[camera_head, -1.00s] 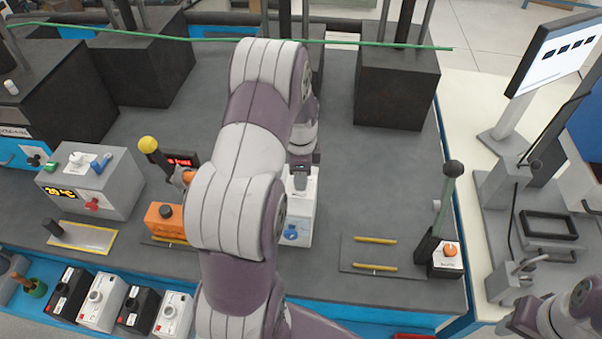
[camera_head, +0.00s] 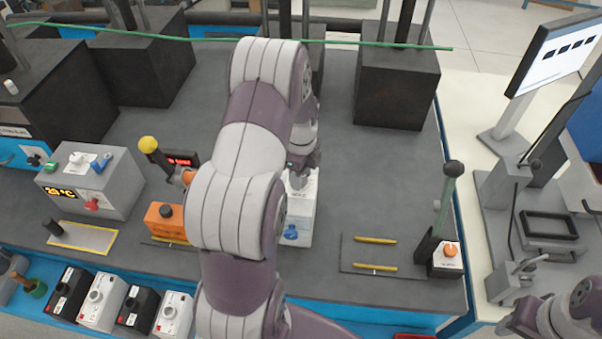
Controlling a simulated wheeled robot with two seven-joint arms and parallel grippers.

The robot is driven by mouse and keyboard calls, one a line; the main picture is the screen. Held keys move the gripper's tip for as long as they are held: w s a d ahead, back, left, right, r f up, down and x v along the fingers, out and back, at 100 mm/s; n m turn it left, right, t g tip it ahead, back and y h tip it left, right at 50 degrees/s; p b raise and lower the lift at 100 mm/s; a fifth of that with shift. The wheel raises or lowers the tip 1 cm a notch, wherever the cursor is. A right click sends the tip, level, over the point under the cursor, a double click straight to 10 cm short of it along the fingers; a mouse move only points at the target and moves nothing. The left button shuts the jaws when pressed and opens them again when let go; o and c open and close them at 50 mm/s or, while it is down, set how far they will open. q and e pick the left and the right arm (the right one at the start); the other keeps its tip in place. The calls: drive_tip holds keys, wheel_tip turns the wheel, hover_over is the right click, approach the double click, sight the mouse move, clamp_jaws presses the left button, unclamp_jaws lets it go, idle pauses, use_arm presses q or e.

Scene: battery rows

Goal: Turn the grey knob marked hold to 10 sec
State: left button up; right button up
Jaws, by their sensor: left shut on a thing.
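A white box (camera_head: 307,212) stands near the middle of the bench, with a blue knob (camera_head: 291,232) low on its face. The left side of this box is hidden behind my left arm. My left gripper (camera_head: 298,176) points down at the upper part of the box and is shut on a small grey knob there. The fingers and arm hide most of this knob, and I cannot read its marking or pointer. Part of my right arm shows at the bottom right; its fingers are not clear.
A grey temperature box (camera_head: 120,183) and an orange box (camera_head: 158,222) stand to the left. A lever with an orange-buttoned box (camera_head: 445,262) is at the right. Black blocks (camera_head: 395,88) line the back. The bench right of the white box is mostly clear.

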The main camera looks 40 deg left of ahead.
use_arm(q)
drive_tip(key=shift+w+r, duration=0.1)
drive_tip(key=o, duration=1)
drive_tip(key=shift+o, duration=0.2)
wheel_tip(320, 180, up, 13)
drive_tip(key=b, duration=0.1)
drive_tip(key=shift+f, duration=0.2)
